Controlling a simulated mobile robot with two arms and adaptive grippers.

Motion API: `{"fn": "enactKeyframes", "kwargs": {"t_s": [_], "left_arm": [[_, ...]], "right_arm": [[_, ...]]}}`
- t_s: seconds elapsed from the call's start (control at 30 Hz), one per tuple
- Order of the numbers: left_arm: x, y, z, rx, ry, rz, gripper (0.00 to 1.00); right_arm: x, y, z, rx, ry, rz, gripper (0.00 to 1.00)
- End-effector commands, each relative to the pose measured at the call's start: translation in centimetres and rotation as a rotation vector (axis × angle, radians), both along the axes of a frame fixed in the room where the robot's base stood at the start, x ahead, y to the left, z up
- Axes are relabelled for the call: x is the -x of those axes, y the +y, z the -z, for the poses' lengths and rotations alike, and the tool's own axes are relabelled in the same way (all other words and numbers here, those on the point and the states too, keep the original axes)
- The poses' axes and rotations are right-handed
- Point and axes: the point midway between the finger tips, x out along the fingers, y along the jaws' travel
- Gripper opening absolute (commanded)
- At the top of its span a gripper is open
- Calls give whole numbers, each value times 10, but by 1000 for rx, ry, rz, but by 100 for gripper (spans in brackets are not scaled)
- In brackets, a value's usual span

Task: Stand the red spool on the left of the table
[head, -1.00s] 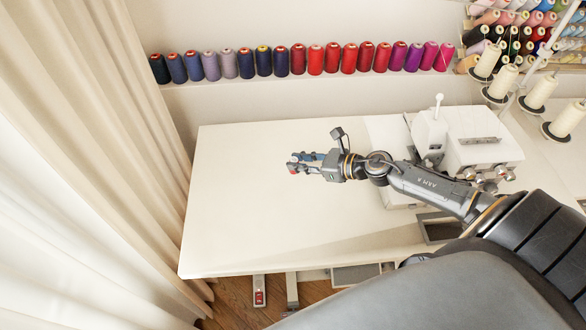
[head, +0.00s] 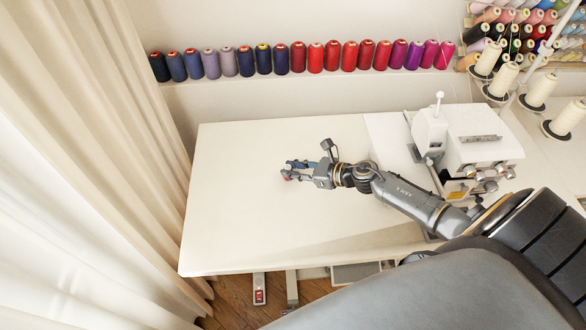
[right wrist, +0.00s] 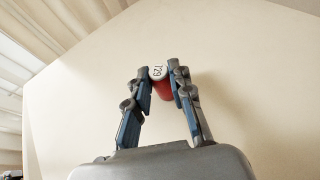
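The red spool (right wrist: 161,88) is between the fingertips of my right gripper (right wrist: 164,78) in the right wrist view, its white end marked "129". Both fingers touch its sides. In the head view my right gripper (head: 289,171) is over the middle of the white table (head: 235,220), and a small red bit of the spool (head: 286,176) shows at the fingertips. I cannot tell whether the spool touches the tabletop. My left gripper is not in view.
The left part of the table is bare. A white sewing machine (head: 470,145) stands on the right, with cream thread cones (head: 540,90) behind it. A shelf row of coloured spools (head: 300,60) runs along the wall. Cream curtains (head: 110,150) hang left of the table.

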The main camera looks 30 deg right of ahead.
Motion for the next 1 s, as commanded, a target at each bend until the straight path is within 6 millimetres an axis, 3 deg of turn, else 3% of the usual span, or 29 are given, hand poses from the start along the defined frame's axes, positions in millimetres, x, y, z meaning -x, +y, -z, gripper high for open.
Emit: {"fn": "enactKeyframes", "kwargs": {"t_s": [0.03,0.1,0.53,0.63,1.0], "left_arm": [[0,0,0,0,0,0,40],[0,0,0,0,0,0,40],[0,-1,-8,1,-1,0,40],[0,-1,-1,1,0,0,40],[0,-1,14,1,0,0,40]], "right_arm": [[0,0,0,0,0,0,30],[0,0,0,1,1,0,44],[0,0,-8,0,0,0,44],[13,-9,-7,3,3,0,44],[68,-44,-33,2,4,-1,44]]}}
